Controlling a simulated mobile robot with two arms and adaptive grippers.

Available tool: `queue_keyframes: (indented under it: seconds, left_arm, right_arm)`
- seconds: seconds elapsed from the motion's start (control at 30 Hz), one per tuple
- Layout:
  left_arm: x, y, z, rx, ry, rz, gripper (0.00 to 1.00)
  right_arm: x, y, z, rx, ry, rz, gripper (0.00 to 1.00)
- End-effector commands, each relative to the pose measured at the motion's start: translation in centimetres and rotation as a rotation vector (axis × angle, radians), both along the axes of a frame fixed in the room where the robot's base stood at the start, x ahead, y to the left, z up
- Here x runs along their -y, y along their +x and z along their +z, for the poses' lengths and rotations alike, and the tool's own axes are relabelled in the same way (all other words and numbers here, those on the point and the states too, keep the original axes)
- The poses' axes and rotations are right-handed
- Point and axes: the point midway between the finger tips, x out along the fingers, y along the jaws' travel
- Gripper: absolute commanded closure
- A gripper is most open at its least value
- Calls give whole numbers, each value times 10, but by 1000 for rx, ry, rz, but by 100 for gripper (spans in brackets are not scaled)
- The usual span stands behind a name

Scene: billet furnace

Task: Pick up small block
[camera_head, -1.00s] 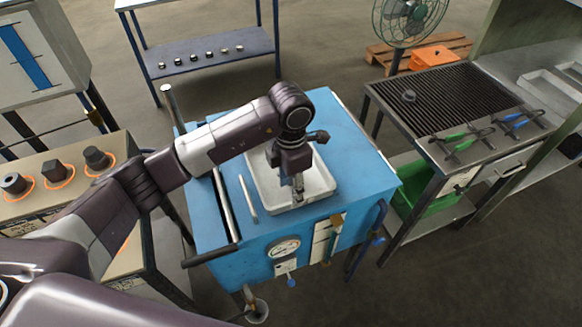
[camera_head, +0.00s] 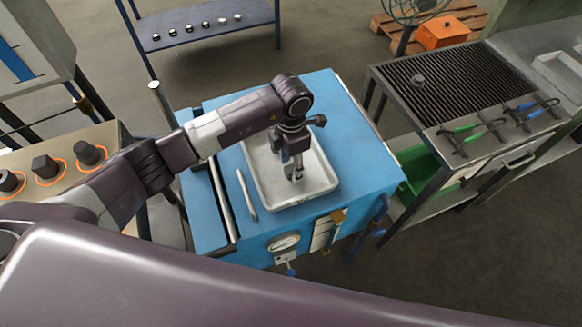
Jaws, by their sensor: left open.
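My left gripper (camera_head: 294,178) hangs pointing down over the white tray (camera_head: 322,182) on the blue cart (camera_head: 352,125). Its fingers are open, and their tips are over the middle of the tray. I cannot make out a small block in the tray; the fingers cover part of its floor. Three dark blocks, (camera_head: 45,167) being the middle one, stand in orange rings on the bench at left, away from the gripper. My right gripper is not in view.
A metal rod (camera_head: 246,195) lies left of the tray. A blue shelf (camera_head: 200,35) with several small pieces stands behind. Open floor lies between them.

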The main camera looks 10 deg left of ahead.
Motion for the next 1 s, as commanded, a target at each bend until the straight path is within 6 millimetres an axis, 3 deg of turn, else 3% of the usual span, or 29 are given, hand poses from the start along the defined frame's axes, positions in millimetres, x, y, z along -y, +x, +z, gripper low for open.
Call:
queue_keyframes:
  seconds: [0.2,0.43,0.8,1.0]
  left_arm:
    - [0,0,-22,-1,-1,0,57]
    - [0,0,-24,0,0,-1,57]
    - [0,1,-23,1,0,0,98]
    - [0,1,-22,2,-1,0,100]
  right_arm:
    - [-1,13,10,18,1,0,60]
    - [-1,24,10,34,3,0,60]
    - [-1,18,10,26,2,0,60]
    - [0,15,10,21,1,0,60]
